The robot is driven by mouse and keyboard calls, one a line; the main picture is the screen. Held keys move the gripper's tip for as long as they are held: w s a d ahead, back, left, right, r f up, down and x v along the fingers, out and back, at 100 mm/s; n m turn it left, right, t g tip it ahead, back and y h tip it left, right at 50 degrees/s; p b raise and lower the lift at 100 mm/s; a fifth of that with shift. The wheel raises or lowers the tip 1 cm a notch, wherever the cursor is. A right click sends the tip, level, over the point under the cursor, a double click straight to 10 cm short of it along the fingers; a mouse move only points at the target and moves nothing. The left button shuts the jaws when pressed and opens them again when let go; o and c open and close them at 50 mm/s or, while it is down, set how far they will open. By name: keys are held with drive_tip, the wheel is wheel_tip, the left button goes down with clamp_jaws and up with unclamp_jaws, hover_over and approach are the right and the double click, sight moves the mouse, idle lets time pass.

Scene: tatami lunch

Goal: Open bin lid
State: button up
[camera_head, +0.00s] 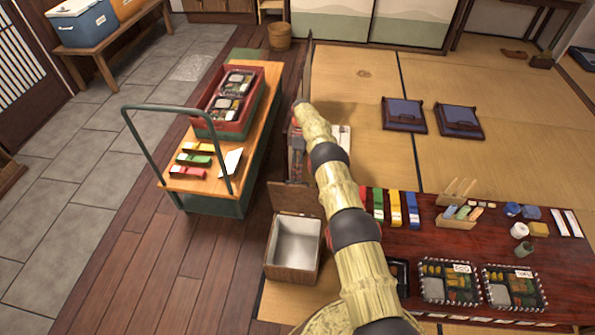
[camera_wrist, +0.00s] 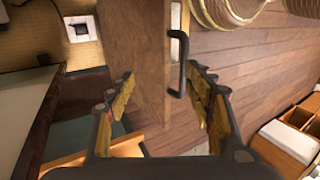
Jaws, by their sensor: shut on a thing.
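The bin (camera_head: 312,250) is a wooden box with a pale, empty-looking inside, left of the dark table. Its brown lid (camera_head: 293,197) stands raised at the far side of the opening. In the wrist view a brown wooden panel with a black handle (camera_wrist: 177,80), which looks like the lid, runs between my fingers. My gripper (camera_wrist: 165,90) has one yellow-padded finger on each side of this panel and is shut on it. In the head view my arm hides part of the area, and my fingertips cannot be made out.
A green cart (camera_head: 250,180) with a red crate (camera_head: 233,125) stands left of the bin. The dark red table (camera_head: 480,235), with bento boxes, bottles and small containers, is close on the right. Wooden floor (camera_head: 170,260) is clear at the front left. Two cushions (camera_head: 404,115) lie on the tatami.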

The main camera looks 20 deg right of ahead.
drive_tip(key=shift+s+f, duration=0.15)
drive_tip(key=shift+f, duration=0.35)
drive_tip(key=shift+r, duration=0.6)
drive_tip(key=shift+c, duration=0.6)
wheel_tip(320, 180, up, 10)
drive_tip(key=shift+f, duration=0.15)
